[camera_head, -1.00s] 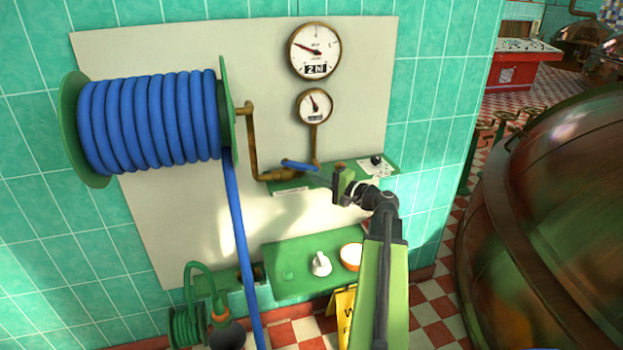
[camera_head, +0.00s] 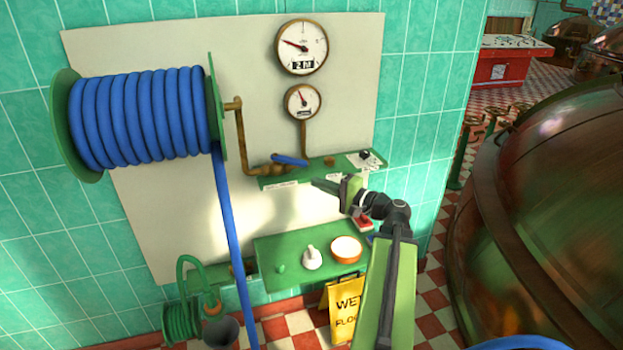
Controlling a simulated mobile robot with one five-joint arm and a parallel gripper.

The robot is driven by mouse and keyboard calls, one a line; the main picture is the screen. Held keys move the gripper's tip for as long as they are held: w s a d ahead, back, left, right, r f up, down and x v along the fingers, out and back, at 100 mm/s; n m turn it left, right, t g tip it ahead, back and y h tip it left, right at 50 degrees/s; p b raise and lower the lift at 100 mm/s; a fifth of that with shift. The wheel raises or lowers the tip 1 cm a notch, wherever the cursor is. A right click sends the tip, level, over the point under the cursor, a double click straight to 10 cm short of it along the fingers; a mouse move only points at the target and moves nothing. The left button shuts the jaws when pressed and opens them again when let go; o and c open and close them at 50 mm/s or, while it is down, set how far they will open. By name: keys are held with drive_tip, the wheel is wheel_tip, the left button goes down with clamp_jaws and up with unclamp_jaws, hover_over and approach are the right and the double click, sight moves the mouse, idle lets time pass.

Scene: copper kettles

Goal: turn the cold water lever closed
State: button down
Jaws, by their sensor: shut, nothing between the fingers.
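A blue lever (camera_head: 290,160) sits on the brass pipe valve (camera_head: 262,170) at the left end of the upper green shelf (camera_head: 318,170). The lever slants slightly down to the right, roughly along the shelf. My gripper (camera_head: 322,184) is shut and empty, just below and right of the lever, in front of the shelf's front edge. A small gap shows between its tip and the lever. My arm hides part of the lower wall. No label naming the lever as cold water is readable.
A blue hose reel (camera_head: 145,118) hangs on the left, its hose running down. Two gauges, a large one (camera_head: 301,47) and a small one (camera_head: 302,101), are above the shelf. A lower green shelf (camera_head: 300,246) holds a white jug and a bowl (camera_head: 346,249). A yellow floor sign (camera_head: 343,307) and copper kettle (camera_head: 560,210) stand right.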

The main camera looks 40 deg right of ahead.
drive_tip(key=w+a+f+n+g+y, duration=0.1)
drive_tip(key=w+a+f+n+g, duration=0.2)
drive_tip(key=a, duration=0.4)
drive_tip(key=w+a+f+n+g+y, duration=0.1)
drive_tip(key=a+f+n+g, duration=0.15)
drive_tip(key=a+f, duration=0.45)
drive_tip(key=w+a+f+n+g+y, duration=0.1)
drive_tip(key=w+a+f+n+g, duration=0.2)
drive_tip(key=a, duration=0.5)
drive_tip(key=s+a+f+n+g+h, duration=0.3)
drive_tip(key=a+f+g, duration=0.1)
drive_tip(key=a, duration=0.4)
drive_tip(key=s+a+f+n+g+h, duration=0.3)
drive_tip(key=a+f+g+h, duration=0.1)
drive_tip(key=a+f, duration=0.3)
drive_tip(key=a+g, duration=0.1)
drive_tip(key=a, duration=0.1)
drive_tip(key=shift+a+n, duration=0.3)
drive_tip(key=shift+n, duration=0.05)
